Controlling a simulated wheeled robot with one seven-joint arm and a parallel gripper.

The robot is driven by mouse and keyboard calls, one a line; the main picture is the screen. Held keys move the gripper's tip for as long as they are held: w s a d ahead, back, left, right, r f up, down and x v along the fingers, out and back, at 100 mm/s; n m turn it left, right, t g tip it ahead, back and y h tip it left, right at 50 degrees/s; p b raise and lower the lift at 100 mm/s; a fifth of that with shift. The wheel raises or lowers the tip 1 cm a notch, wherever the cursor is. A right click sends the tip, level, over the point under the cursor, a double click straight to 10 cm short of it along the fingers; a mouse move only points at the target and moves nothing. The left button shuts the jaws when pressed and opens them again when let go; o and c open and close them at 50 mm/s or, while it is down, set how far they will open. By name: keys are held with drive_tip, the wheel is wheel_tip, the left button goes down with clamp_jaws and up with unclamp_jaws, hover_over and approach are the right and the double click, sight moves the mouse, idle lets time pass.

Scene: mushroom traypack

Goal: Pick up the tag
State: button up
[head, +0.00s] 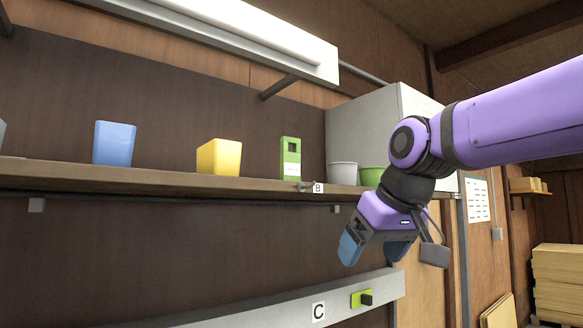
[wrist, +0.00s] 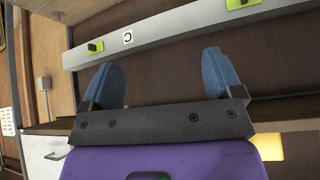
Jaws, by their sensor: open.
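A tall green piece with a hole near its top (head: 290,158), which looks like the tag, stands upright on the shelf (head: 240,184) in the head view. It is right of a yellow container and left of a pale cup. My gripper (head: 372,254) is to the right of it and lower, in front of the shelf, pointing down. Its blue fingers are apart with nothing between them, as the wrist view (wrist: 163,75) also shows. The green piece cannot be made out in the wrist view.
Below runs a pale rail (head: 285,312) with a C label (head: 318,312) and green blocks bearing black pegs (wrist: 94,47). A grey cabinet (head: 362,125) is behind.

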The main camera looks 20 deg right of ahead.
sight(292, 163)
drive_tip(key=w+a+r+n+t+y, duration=0.1)
drive_tip(key=w+r+t, duration=0.1)
drive_tip(key=w+r, duration=0.85)
drive_tip(key=w+a+r+n+t+y, duration=0.1)
drive_tip(key=w+a+r+n, duration=0.1)
drive_tip(key=w+r, duration=0.8)
drive_tip(key=x, duration=0.6)
drive_tip(key=shift+w+a+r, duration=0.1)
drive_tip(key=shift+w+a, duration=0.2)
drive_tip(key=shift+a, duration=0.1)
drive_tip(key=c, duration=1.1)
drive_tip(key=shift+r, duration=0.1)
